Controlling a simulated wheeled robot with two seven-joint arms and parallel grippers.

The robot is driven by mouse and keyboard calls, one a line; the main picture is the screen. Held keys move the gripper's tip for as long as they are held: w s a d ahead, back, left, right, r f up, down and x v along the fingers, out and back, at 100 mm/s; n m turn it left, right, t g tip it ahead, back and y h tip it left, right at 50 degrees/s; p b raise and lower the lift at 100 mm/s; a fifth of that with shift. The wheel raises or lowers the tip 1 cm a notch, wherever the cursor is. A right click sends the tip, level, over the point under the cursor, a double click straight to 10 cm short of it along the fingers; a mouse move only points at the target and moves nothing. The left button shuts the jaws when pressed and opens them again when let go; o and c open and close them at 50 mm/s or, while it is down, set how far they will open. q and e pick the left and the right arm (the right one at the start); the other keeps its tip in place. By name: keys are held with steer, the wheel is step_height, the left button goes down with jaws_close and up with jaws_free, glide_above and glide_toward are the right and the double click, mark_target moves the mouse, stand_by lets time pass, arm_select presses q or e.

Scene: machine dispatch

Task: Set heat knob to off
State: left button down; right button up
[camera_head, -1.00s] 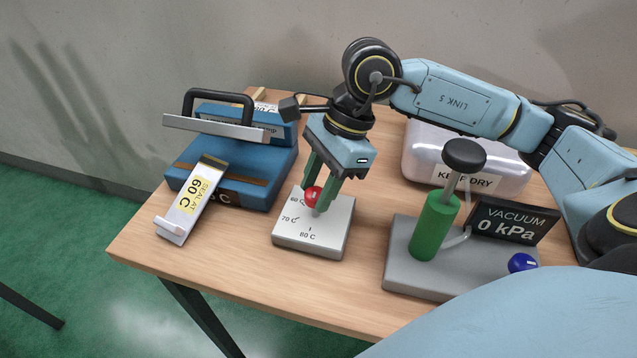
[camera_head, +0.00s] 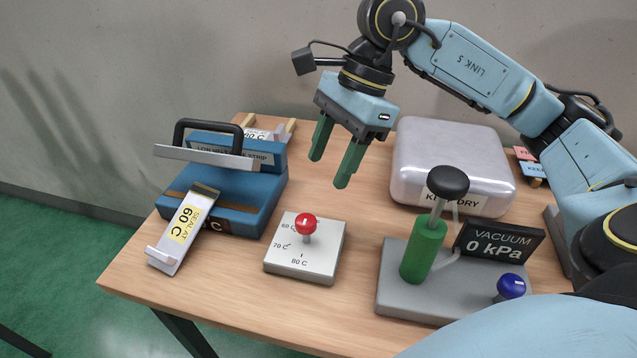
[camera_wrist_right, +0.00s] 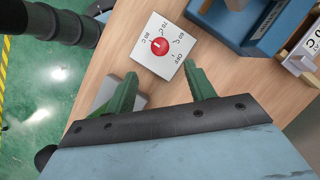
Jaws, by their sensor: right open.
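The heat knob (camera_head: 306,222) is a red ball on a short stem, standing on a white dial plate (camera_head: 318,262) on the table. The plate has marks for 60 C, 70 C and 80 C in the head view. In the right wrist view, the red knob (camera_wrist_right: 160,46) sits amid these marks and an OFF mark; I cannot tell which one it points to. My right gripper (camera_head: 331,168) is open and empty, above and behind the knob, apart from it. Its green fingers also show in the wrist view (camera_wrist_right: 160,85). My left gripper is not in view.
A vacuum pump (camera_head: 424,250) with a blue knob (camera_head: 511,286) stands to the right. A "KEEP DRY" case (camera_head: 455,150) is behind it.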

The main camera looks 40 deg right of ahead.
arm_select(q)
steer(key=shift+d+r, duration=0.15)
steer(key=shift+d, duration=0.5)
arm_select(e)
steer(key=v, duration=0.3)
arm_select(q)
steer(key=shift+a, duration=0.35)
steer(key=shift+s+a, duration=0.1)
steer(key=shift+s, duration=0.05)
arm_select(e)
steer(key=shift+f, duration=0.1)
